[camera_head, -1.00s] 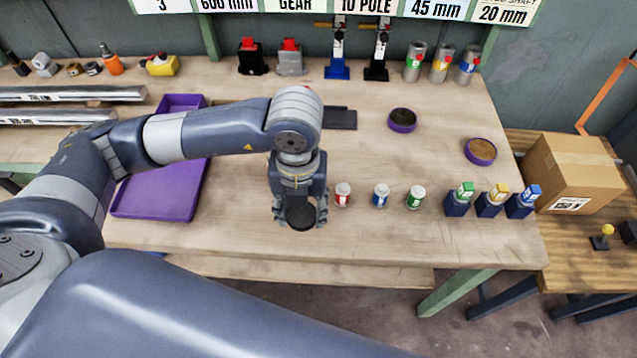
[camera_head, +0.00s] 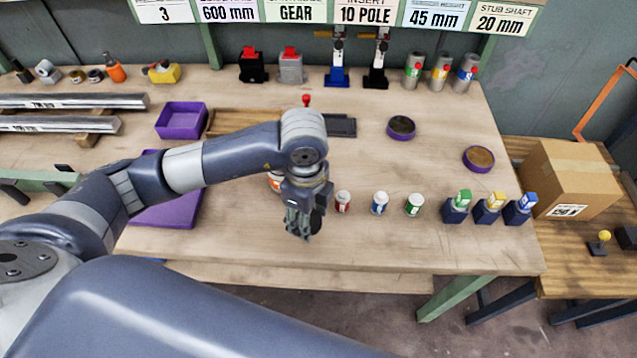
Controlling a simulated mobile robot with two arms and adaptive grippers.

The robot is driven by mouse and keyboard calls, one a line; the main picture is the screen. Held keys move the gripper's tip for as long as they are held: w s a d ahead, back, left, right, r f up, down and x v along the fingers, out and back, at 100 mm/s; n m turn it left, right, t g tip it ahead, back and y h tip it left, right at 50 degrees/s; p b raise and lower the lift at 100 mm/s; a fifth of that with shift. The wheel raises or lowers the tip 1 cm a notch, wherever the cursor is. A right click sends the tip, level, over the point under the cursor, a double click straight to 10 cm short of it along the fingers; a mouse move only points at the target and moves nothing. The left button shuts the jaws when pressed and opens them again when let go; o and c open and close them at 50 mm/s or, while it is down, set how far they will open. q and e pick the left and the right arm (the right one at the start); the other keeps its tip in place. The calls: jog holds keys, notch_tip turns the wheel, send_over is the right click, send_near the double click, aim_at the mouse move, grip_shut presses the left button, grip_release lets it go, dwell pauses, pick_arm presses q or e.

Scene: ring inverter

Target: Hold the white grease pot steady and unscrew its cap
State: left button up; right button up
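A white pot with an orange-red band (camera_head: 275,181) stands on the table just left of my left gripper. The arm hides most of it, so I cannot tell whether it is the grease pot or whether it is capped. My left gripper (camera_head: 303,225) points down near the table's front edge. A dark round disc (camera_head: 316,220) shows at its fingers and appears gripped; it looks like a cap, now seen nearly edge-on. My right gripper is not in view.
Small white pots with red (camera_head: 342,202), blue (camera_head: 380,203) and green (camera_head: 414,205) labels stand to the right. Two purple round dishes (camera_head: 401,127) (camera_head: 479,158) lie behind. A purple tray (camera_head: 168,212) lies left, partly under my arm.

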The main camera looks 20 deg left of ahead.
pick_arm(q)
jog(key=w, duration=0.3)
jog(key=w+a+p, duration=0.1)
jog(key=w, duration=0.3)
jog(key=w+f+p, duration=0.1)
jog(key=w, duration=0.3)
jog(key=shift+a, duration=0.2)
notch_tip(320, 180, down, 2)
jog(key=shift+f+p, duration=0.25)
jog(key=shift+p, duration=0.25)
jog(key=shift+f, duration=0.55)
jog(key=shift+f, duration=0.1)
jog(key=o, duration=1.1)
jog(key=shift+o, duration=0.2)
